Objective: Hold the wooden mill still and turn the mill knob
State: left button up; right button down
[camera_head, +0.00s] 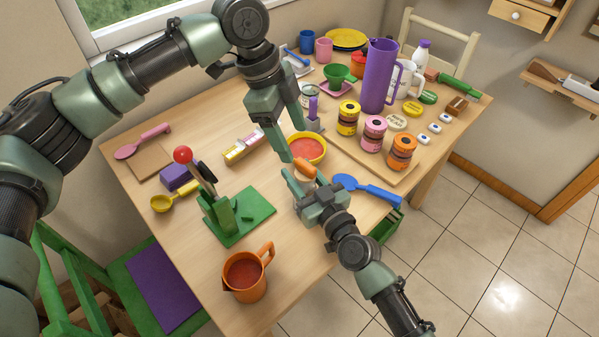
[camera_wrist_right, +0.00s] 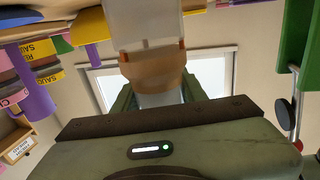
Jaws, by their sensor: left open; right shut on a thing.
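My right gripper (camera_head: 304,182) is shut on the wooden mill (camera_head: 305,167), a small orange-brown piece at its fingers in the head view, in front of the yellow bowl. In the right wrist view the mill (camera_wrist_right: 152,72) shows as a tan wooden band with pale parts above and below it, between the green fingers. I cannot tell which part is the mill knob. My left gripper (camera_head: 293,143) is open and points down, just above and left of the mill in the head view. I see nothing between its fingers, and I cannot tell whether it touches the mill.
A yellow bowl (camera_head: 308,147) of red sauce stands close behind the mill. A blue spoon (camera_head: 368,190) lies to the right. A green press (camera_head: 232,217) and an orange jug (camera_head: 246,275) stand at the left front. Labelled jars (camera_head: 373,133) and a purple pitcher (camera_head: 379,77) crowd the right back.

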aim_at(306, 164)
pick_arm(q)
jog(key=d+m+y, duration=0.2)
jog(key=m, duration=0.1)
jog(key=shift+d+r, duration=0.35)
jog(key=shift+r, duration=0.05)
jog(key=shift+d+r+m+y, duration=0.2)
jog(key=shift+d+m+y, duration=0.1)
jog(key=shift+m+y, duration=0.4)
jog(key=shift+a+f, duration=0.1)
jog(key=shift+f, duration=4.3)
